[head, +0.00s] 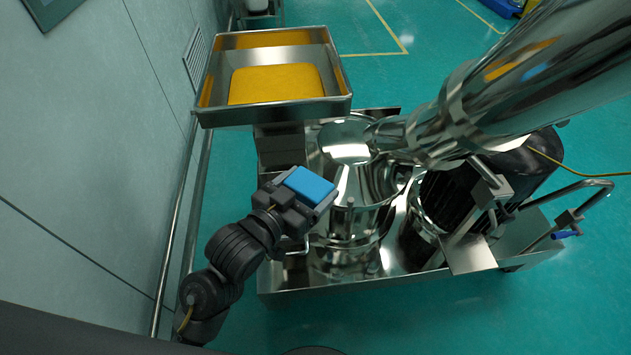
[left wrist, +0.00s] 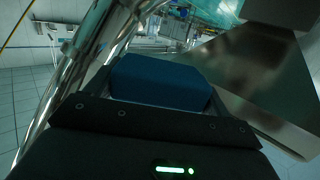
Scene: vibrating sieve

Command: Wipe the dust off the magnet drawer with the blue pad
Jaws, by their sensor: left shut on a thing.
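The blue pad (head: 310,184) is at the end of my left gripper (head: 303,197), which is shut on it. In the left wrist view the pad (left wrist: 160,82) shows as a dark blue block beyond the gripper's dark edge. The gripper and pad are beside the sieve machine (head: 345,215), left of its round steel body, and short of the steel tray. I cannot tell for certain which part is the magnet drawer, and no dust can be made out. My right gripper is not in view.
A steel tray (head: 275,117) with a yellow bottom (head: 277,84) stands above the machine's far left end. A thick steel pipe (head: 540,75) crosses the upper right. A wall rail (head: 172,240) runs along the left. Teal floor (head: 420,325) is clear in front.

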